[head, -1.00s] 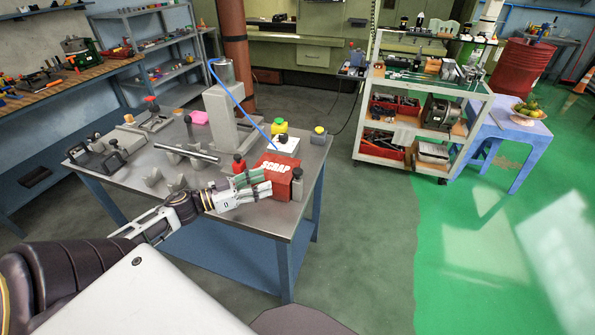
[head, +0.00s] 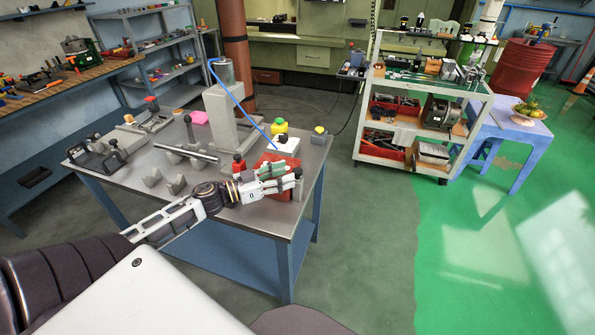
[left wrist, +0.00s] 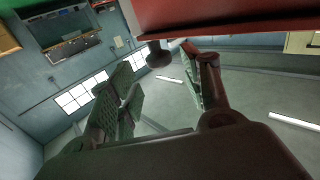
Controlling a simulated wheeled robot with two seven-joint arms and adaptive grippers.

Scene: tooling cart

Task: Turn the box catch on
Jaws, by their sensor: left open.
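A red box (head: 289,163) sits near the right front corner of the grey metal table (head: 263,222). My left gripper (head: 284,179) is open in front of the box and hides most of its lettered face. A grey post with a dark knob (head: 298,173) stands at the box's right end, by my fingertips. In the left wrist view, the red box (left wrist: 230,12) fills the top edge. A dark round knob (left wrist: 158,56) shows between the spread fingers of my left gripper (left wrist: 165,85), apart from both. I cannot tell whether this is the catch. My right gripper is out of view.
Behind the box stand a white block with a dark knob (head: 286,143) and a yellow knob (head: 280,126). A tall grey column (head: 230,118) with a blue hose is behind left. A tool cart (head: 420,130) stands apart at the right, with open floor between.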

